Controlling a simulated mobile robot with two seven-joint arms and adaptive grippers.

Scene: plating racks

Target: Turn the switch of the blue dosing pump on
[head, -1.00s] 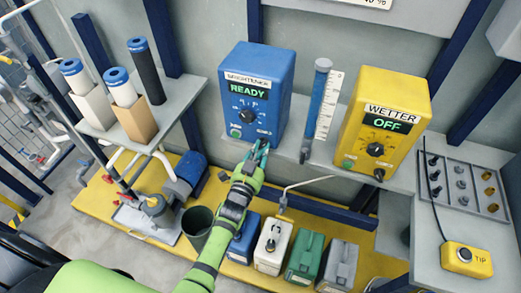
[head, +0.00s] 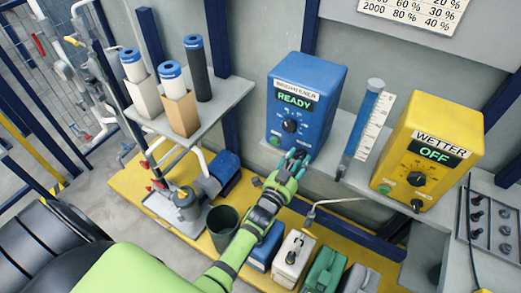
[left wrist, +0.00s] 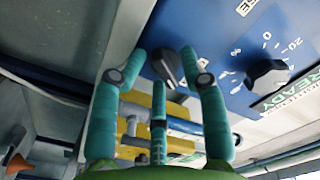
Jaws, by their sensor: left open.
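The blue dosing pump (head: 303,100) stands on the grey shelf, with a "BRIGHTENER" label and a green "READY" display. Its round black dial (head: 290,125) is on the front face; the dial also shows in the left wrist view (left wrist: 267,76). My left gripper (head: 299,154) is open at the lower right of the pump's front. In the left wrist view, its teal fingers (left wrist: 166,62) reach toward a small black switch (left wrist: 163,68) on the blue panel, which lies between the fingertips. Whether a finger touches it I cannot tell. My right gripper is not in view.
The yellow "WETTER" pump (head: 430,150) reads "OFF" on the right. A blue tube with a scale (head: 365,120) stands between the pumps. Filter housings (head: 180,95) stand at left; several canisters (head: 293,258) and a dark bucket (head: 222,225) sit below.

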